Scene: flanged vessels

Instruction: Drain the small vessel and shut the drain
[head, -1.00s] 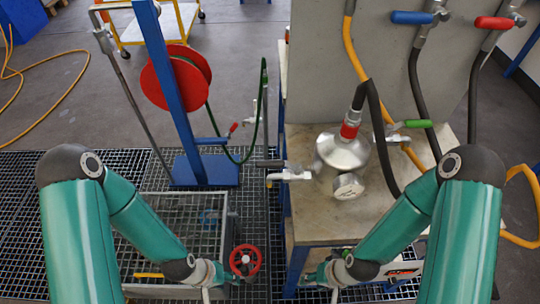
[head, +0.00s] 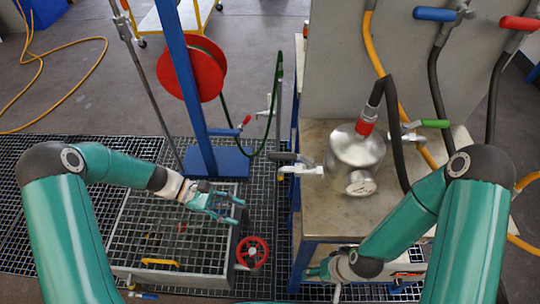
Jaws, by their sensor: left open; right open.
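The small vessel (head: 352,150) is a silver metal body with a round gauge (head: 361,184) on its front, standing on the bench. A black hose with a red collar (head: 366,121) joins its top. A valve with a grey lever (head: 292,157) and a whitish outlet (head: 301,171) sticks out from its left side, past the bench edge. A green-handled valve (head: 434,124) is at its right. My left gripper (head: 236,211) is open and empty above the grated tank, left of the outlet. My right gripper (head: 312,273) is low at the bench front, apart from the vessel; its fingers are small in view.
The grated tank (head: 133,238) has a yellow handle (head: 160,262) and a red handwheel (head: 252,252). A blue post (head: 194,100) with a red hose reel (head: 205,72) stands behind it. The bench top (head: 320,216) is clear in front of the vessel. Blue (head: 436,14) and red (head: 520,23) valve handles are on the panel.

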